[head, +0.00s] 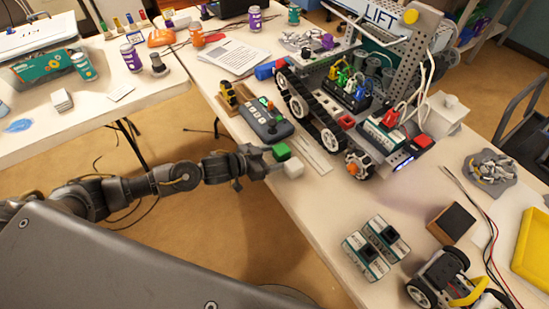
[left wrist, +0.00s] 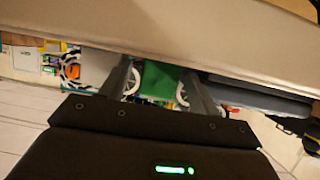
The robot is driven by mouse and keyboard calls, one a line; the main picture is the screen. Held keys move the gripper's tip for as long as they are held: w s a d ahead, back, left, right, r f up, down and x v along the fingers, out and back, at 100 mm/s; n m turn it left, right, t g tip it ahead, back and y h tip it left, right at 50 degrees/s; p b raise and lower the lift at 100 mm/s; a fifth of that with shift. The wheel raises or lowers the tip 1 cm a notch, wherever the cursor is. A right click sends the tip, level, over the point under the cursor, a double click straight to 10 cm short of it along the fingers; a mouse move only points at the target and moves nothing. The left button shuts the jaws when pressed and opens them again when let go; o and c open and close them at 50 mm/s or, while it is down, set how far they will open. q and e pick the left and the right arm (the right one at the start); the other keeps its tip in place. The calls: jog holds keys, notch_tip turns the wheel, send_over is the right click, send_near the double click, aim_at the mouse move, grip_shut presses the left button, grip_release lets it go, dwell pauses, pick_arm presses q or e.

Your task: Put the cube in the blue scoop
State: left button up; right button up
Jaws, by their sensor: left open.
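A green cube (head: 281,152) sits at the near edge of the right table in the head view. My left gripper (head: 275,161) is open at this edge, with its fingertips close to the green cube. In the left wrist view the green cube (left wrist: 160,79) shows between the two fingers (left wrist: 158,84), partly hidden by a pale band. I cannot tell whether the fingers touch it. My right gripper is not in view.
A grey controller (head: 266,119) lies behind the green cube. A large tracked robot (head: 345,100) stands beyond it. Two small boxed modules (head: 376,248) and a wheeled robot (head: 438,279) are at the front right. Open floor (head: 180,225) lies between the tables.

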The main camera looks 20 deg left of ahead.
pick_arm(q)
jog(key=v, duration=1)
jog(key=shift+r+b, duration=0.35)
jog(key=shift+a, duration=0.15)
